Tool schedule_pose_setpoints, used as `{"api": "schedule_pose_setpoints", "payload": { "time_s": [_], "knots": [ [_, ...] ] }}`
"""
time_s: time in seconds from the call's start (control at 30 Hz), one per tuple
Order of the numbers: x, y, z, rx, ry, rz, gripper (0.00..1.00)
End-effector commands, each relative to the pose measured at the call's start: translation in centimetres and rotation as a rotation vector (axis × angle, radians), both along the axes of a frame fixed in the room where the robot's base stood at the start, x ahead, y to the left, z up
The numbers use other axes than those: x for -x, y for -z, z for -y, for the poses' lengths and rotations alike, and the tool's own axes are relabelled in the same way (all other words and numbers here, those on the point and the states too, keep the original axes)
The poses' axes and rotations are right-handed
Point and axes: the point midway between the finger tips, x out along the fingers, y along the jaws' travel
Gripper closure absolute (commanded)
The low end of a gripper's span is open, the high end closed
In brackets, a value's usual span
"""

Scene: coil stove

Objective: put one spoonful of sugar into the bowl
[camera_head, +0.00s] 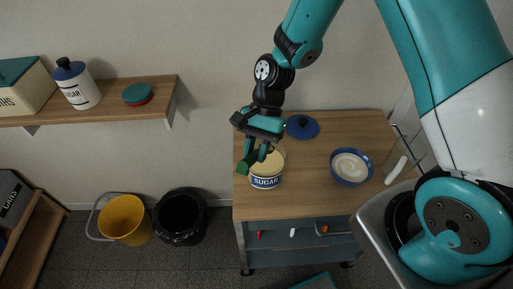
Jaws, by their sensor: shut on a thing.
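An open cream canister with a blue SUGAR label (265,181) stands at the left front of the wooden tabletop. My gripper (256,153) points down over its open top and is shut on a small green thing (243,166), which shows at the canister's left rim. It may be the spoon, but its far end cannot be made out. The gripper hides part of the canister's mouth. A blue-rimmed bowl (336,174) with pale contents stands to the right, apart from the canister.
A blue lid (302,127) lies behind the canister on the tabletop (310,200). A white, blue-lidded SUGAR jar (80,91) and a teal-and-red container (137,94) stand on the wall shelf. A white-handled item (396,170) is right of the bowl. The tabletop between canister and bowl is clear.

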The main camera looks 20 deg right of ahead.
Motion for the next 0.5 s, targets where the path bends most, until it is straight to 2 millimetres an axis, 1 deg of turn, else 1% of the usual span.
{"api": "schedule_pose_setpoints", "payload": {
  "time_s": [0.03,0.23,0.5],
  "knots": [
    [0.5,-0.3,-0.5,0.032,-0.012,0.035,1.00],
    [1.4,-0.3,-1.4,0.167,-0.013,0.174,1.00],
    [1.8,-1.4,-1.8,0.276,-0.009,0.281,1.00]
  ]
}}
